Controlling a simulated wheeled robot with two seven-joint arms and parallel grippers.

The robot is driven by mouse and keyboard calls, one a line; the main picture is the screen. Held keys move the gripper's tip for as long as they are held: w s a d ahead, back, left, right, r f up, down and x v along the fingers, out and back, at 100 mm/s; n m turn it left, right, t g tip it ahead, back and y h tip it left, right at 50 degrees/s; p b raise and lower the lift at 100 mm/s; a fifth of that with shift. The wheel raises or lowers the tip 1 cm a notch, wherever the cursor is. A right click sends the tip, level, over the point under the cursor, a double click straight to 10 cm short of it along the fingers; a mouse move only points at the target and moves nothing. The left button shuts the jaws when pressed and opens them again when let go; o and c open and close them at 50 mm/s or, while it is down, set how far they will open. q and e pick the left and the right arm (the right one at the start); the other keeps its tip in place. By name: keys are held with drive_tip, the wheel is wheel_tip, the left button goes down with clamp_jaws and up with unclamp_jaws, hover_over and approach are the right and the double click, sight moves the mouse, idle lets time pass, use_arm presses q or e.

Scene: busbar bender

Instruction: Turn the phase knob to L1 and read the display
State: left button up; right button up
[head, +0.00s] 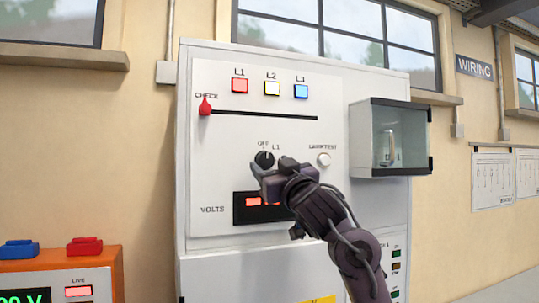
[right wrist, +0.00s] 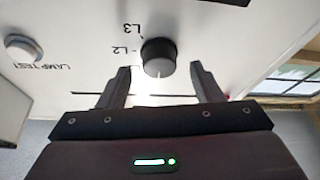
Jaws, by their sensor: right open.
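The black phase knob (head: 264,158) is on the white panel, with OFF above it and L1 to its upper right. Its white mark appears to point up toward OFF. In the right wrist view, the knob (right wrist: 158,55) shows upside down, with L2 and L3 beside it. My right gripper (head: 270,168) is open at the knob. Its fingers (right wrist: 161,78) stand apart on either side of the knob's near end; contact is not clear. The VOLTS display (head: 242,208) shows lit red segments, but my gripper covers part of it and the reading is not legible.
A red CHECK slider (head: 205,106) is at the left end of its slot. L1 (head: 239,86), L2 (head: 272,88) and L3 (head: 301,91) lamps sit above. The LAMP TEST button (head: 323,159) is right of the knob. A clear-fronted box (head: 390,140) juts out at right.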

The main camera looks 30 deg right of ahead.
drive_tip(key=shift+p+x, duration=0.3)
drive_tip(key=shift+x, duration=0.6)
use_arm(q)
drive_tip(key=shift+s+r, duration=0.1)
drive_tip(key=shift+r, duration=0.5)
use_arm(e)
drive_tip(key=c, duration=1)
use_arm(q)
drive_tip(key=shift+a+f, duration=0.1)
